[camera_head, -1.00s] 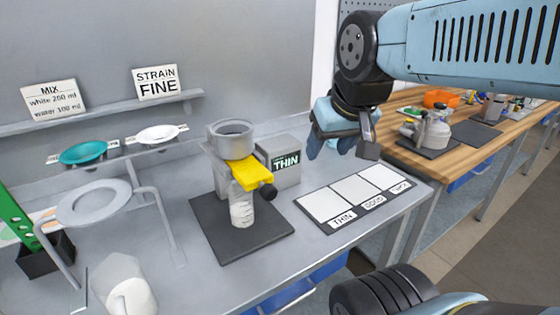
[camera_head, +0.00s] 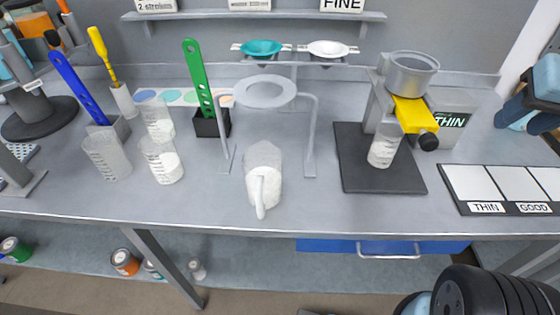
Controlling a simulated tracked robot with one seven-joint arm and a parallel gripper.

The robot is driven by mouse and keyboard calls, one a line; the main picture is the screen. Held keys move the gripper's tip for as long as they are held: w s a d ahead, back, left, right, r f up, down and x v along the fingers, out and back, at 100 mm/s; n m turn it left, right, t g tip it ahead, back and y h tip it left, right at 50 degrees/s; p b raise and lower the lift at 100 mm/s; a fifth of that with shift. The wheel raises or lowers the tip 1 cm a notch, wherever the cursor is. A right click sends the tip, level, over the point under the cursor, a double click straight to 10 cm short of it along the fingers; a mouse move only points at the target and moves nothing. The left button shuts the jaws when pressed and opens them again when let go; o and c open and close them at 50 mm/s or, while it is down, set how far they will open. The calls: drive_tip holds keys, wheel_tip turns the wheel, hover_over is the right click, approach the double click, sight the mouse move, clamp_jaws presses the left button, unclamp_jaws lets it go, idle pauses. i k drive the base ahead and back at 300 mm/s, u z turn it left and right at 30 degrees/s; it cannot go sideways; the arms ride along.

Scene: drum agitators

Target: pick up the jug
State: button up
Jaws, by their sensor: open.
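The jug (camera_head: 264,172) is a pale, translucent vessel with a white handle pointing toward the table's front edge. It stands on the grey bench below and in front of a grey ring stand (camera_head: 263,92). Something white shows low in it. My gripper (camera_head: 527,119) is at the right edge of the view, partly cut off. It is open, with its bluish fingers above the back right of the bench, far to the right of the jug and apart from it.
Several clear beakers (camera_head: 162,162) of white stuff stand left of the jug. A green strip stands in a black holder (camera_head: 210,122). To the right, a grey dispenser with a yellow valve (camera_head: 413,114) stands on a dark mat (camera_head: 372,180). Bench in front of the jug is clear.

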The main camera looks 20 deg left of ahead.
sight(261, 162)
drive_tip(key=z, duration=1.45)
drive_tip(key=i, duration=0.1)
drive_tip(key=u, duration=3)
drive_tip(key=k, duration=0.85)
drive_tip(key=u, duration=0.2)
drive_tip(key=i, duration=0.85)
drive_tip(key=u, duration=0.15)
